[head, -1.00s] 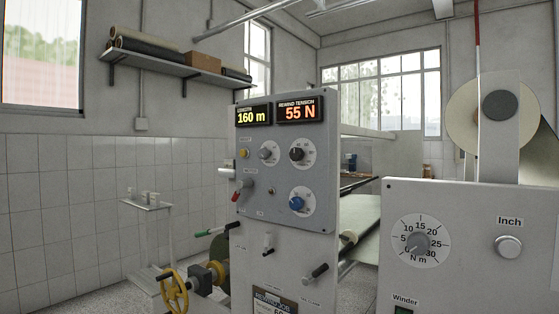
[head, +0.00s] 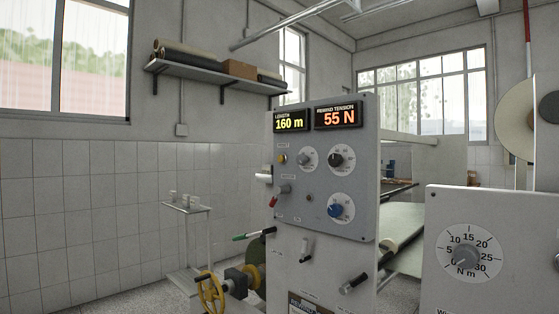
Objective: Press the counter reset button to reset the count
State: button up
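The grey control panel (head: 360,136) stands upright right of the middle in the head view. Its length display (head: 291,121) reads 160 m in yellow, and the rewind tension display (head: 338,115) beside it reads 55 N in orange. A small yellow button (head: 282,159) sits just below the length display at the panel's left edge; the label above it is too small to read surely. My gripper is not in view.
Black-handled levers (head: 354,284) stick out below. A second panel with a torque dial (head: 466,255) is at right.

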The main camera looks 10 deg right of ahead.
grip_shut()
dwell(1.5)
